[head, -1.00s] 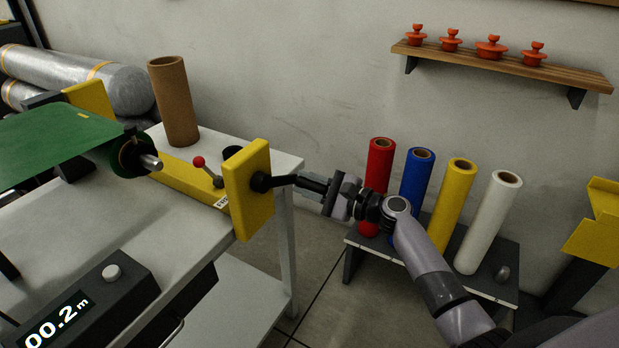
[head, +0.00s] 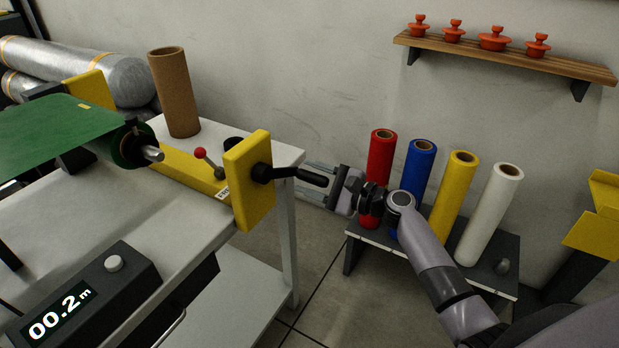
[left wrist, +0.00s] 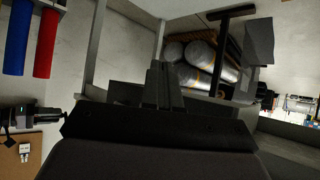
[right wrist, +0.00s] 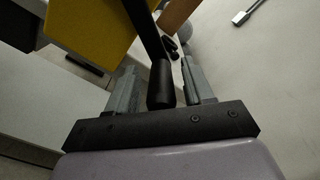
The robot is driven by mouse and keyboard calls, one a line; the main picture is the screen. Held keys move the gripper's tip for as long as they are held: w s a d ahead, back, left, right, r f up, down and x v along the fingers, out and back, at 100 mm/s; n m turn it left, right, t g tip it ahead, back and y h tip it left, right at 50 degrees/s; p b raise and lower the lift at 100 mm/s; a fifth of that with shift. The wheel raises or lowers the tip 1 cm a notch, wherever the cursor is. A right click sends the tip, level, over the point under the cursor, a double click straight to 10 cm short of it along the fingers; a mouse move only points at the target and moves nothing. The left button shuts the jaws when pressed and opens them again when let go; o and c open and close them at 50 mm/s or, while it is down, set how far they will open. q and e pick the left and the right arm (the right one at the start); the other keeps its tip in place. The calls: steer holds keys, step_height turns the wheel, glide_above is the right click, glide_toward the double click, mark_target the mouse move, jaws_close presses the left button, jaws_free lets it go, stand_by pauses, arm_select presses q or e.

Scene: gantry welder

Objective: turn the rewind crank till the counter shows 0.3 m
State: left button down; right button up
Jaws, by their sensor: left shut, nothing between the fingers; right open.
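The counter (head: 58,314) at the lower left reads 00.2 m. The rewind crank (head: 283,172) is on the yellow end block (head: 249,180), its arm pointing right and its black grip (head: 313,177) at the outer end. My right gripper (head: 318,183) is open at this grip. In the right wrist view the grip (right wrist: 160,83) lies between the two spread fingers of the right gripper (right wrist: 160,88), with gaps visible on both sides. My left gripper (left wrist: 163,85) is shut and empty in the left wrist view, away from the crank; the head view does not show it.
The green sheet roll (head: 125,150) and a red-knobbed lever (head: 208,162) are beside the yellow block. A cardboard tube (head: 174,92) stands on the bench. Coloured rolls, including a red one (head: 381,155), stand on a low stand behind my right arm. Open floor lies below the crank.

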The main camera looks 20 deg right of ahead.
steer(key=v, duration=0.6)
steer(key=shift+s, duration=0.25)
steer(key=shift+d, duration=0.1)
